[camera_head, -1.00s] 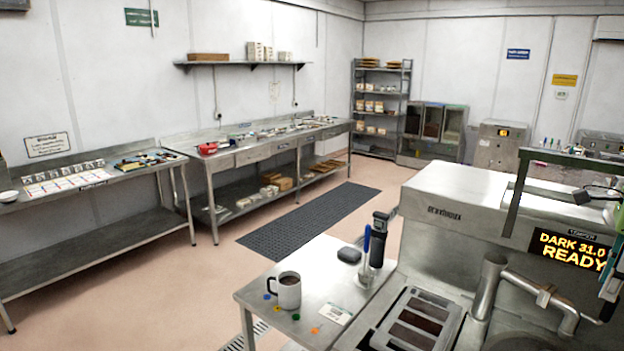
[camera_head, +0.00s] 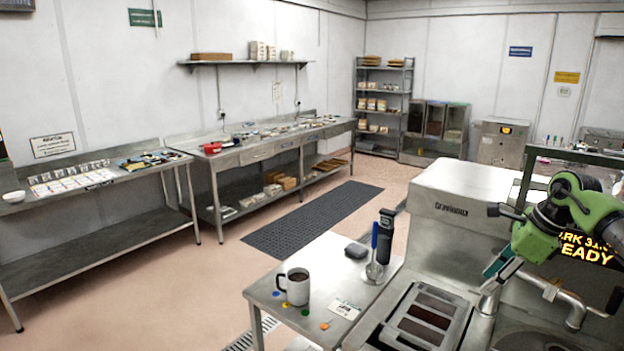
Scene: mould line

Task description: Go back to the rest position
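My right arm, green and dark grey, comes in from the right edge in front of the steel machine (camera_head: 455,205). Its gripper (camera_head: 497,272), with teal and grey parts, hangs over the machine's front, close to the bent steel pipe (camera_head: 550,290). I see it small and from the side, so whether its fingers are open or shut cannot be told. No held object can be made out. The arm partly covers the machine's lit display (camera_head: 590,250). My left gripper is not in view.
A steel side table (camera_head: 330,255) bears a mug (camera_head: 297,288), a dark hand tool (camera_head: 385,238) and a card (camera_head: 343,309). A mould with dark bars (camera_head: 425,317) lies near the machine. Benches (camera_head: 100,222) line the left wall. The floor around the dark mat (camera_head: 312,220) is clear.

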